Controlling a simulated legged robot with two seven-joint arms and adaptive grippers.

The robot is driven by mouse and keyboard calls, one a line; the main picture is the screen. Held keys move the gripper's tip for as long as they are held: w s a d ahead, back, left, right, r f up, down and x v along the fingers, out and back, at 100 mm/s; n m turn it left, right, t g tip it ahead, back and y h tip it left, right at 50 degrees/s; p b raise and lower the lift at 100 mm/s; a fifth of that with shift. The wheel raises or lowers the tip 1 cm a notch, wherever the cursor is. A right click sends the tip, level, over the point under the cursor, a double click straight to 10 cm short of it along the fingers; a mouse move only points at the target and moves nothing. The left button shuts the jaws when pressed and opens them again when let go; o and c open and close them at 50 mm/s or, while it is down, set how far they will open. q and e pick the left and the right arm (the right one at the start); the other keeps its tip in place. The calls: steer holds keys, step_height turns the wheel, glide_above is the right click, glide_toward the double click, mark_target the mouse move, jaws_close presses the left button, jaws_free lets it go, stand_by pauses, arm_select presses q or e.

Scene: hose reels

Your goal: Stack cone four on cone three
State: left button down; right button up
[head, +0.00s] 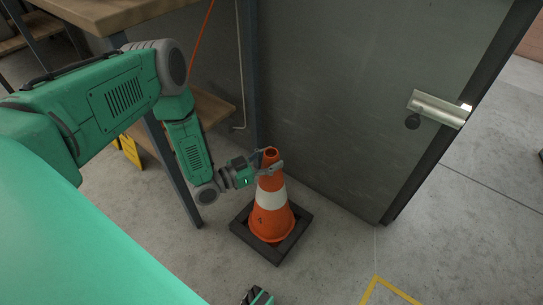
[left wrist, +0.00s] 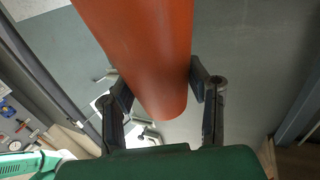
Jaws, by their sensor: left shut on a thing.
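An orange cone (head: 271,221) with a white band and a dark square base stands upright on the floor, in front of the grey door. A small dark mark on it is too small to read, so I cannot tell which cone it is. My left gripper (head: 268,166) is shut on the cone near its top, one finger to each side. In the left wrist view the orange cone (left wrist: 150,50) fills the space between the fingers of the left gripper (left wrist: 155,88). A green and dark tip at the bottom edge may be my right gripper (head: 258,297), mostly cut off. No second cone is seen.
The grey door (head: 330,90) with a metal handle (head: 438,108) rises right behind the cone. A workbench (head: 105,12) with a dark leg stands to the left. Yellow floor tape (head: 390,288) lies at the lower right. The floor to the right is clear.

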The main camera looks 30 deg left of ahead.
arm_select(q)
steer(key=shift+w+r, duration=0.1)
steer(key=shift+r, duration=0.05)
steer(key=c, duration=0.8)
jaws_free()
steer(key=shift+f, duration=0.2)
steer(key=shift+s+a, duration=0.15)
steer(key=shift+s, duration=0.3)
steer(key=v, duration=1.1)
